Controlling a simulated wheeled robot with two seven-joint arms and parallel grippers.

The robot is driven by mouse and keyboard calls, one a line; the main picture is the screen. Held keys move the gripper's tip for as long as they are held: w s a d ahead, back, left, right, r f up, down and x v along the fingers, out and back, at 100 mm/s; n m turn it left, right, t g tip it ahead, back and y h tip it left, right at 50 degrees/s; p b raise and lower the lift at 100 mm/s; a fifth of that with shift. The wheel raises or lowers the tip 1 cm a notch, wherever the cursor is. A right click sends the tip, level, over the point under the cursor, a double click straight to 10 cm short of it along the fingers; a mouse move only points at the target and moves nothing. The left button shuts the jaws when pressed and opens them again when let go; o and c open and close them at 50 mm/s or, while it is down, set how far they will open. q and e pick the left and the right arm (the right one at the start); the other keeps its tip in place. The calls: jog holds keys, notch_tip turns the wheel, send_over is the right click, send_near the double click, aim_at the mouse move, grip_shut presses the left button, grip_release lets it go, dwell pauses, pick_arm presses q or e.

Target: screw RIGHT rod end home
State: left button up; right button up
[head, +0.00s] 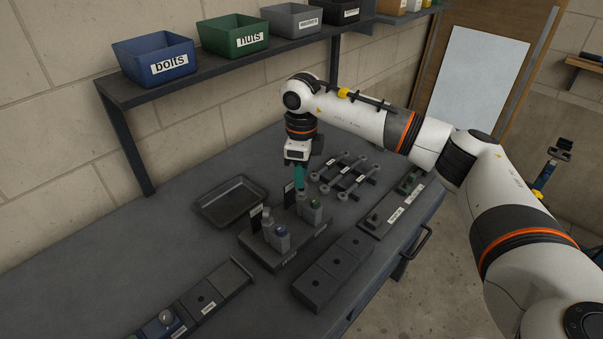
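My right gripper (299,165) points straight down over the small dark rack (275,262) in the middle of the bench. A slim teal upright piece (299,178) shows directly under its fingers, above the rack's back row. The fingers are too small and dark to tell whether they are closed on it. Several labelled rods with round ends (344,175) lie side by side to the right of the gripper. I cannot tell which is the right one. My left gripper is out of view.
An empty dark tray (232,202) lies left of the rack. A dark block with holes (334,270) sits at the front edge, and a labelled strip fixture (396,205) lies to its right. A shelf with bins (247,35) hangs behind.

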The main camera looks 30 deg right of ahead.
jog(key=n, duration=0.4)
jog(key=shift+b, duration=0.3)
jog(key=n, duration=0.3)
jog(key=shift+b, duration=0.4)
jog(key=n, duration=0.3)
jog(key=n+b, duration=0.1)
jog(key=n, duration=0.3)
jog(key=shift+n, duration=0.3)
jog(key=n, duration=0.4)
jog(key=shift+n, duration=0.4)
jog(key=shift+f+b, duration=1.25)
jog(key=shift+f, duration=0.3)
